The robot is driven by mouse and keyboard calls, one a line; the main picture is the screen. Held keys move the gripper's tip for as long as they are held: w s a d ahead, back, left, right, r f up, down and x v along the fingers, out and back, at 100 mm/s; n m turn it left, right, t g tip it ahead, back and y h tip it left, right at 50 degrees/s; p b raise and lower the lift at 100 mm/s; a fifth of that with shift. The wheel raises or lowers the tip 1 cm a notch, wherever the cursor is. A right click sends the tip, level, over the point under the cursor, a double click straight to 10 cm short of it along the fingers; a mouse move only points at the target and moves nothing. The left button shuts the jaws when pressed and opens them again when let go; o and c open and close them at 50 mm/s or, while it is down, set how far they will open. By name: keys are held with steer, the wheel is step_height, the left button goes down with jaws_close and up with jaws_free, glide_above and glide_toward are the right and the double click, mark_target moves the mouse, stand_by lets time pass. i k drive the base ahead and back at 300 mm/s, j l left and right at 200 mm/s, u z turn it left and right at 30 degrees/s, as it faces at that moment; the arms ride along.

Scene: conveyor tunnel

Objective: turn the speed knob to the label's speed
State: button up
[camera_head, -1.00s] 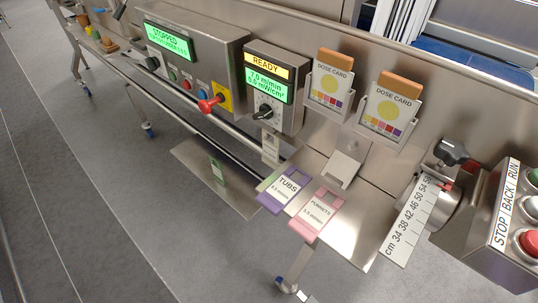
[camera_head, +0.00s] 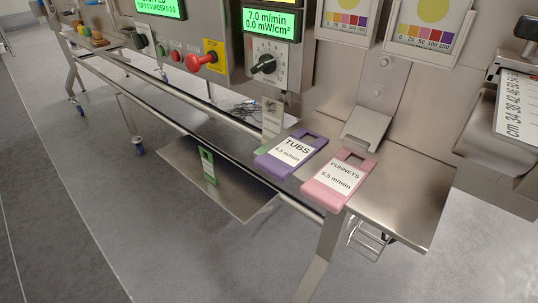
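The black speed knob (camera_head: 264,64) sits on a dial plate with tick marks, under a green display (camera_head: 271,23) that reads 7.0 m/min and 0.0 mW/cm². The exact pointer angle is too small to tell. A purple label tag (camera_head: 291,154) marked TUBS lies on the steel shelf; its speed digits are blurred. A pink label tag (camera_head: 339,180) marked PUNNETS lies to its right and reads about 5.5 m/min. A pale tag (camera_head: 272,118) hangs below the knob box; its text is not legible. My gripper is not in view.
A red knob (camera_head: 203,62) on a yellow plate projects left of the speed knob. Dose cards (camera_head: 430,25) stand above the shelf (camera_head: 400,195). Floor at left is clear.

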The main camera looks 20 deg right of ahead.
mark_target(267, 64)
steer(key=i, duration=0.65)
steer(key=k, duration=0.6)
steer(key=i+u, duration=0.2)
steer(key=u, duration=0.2)
steer(key=i+u, duration=0.2)
steer(key=u, duration=0.15)
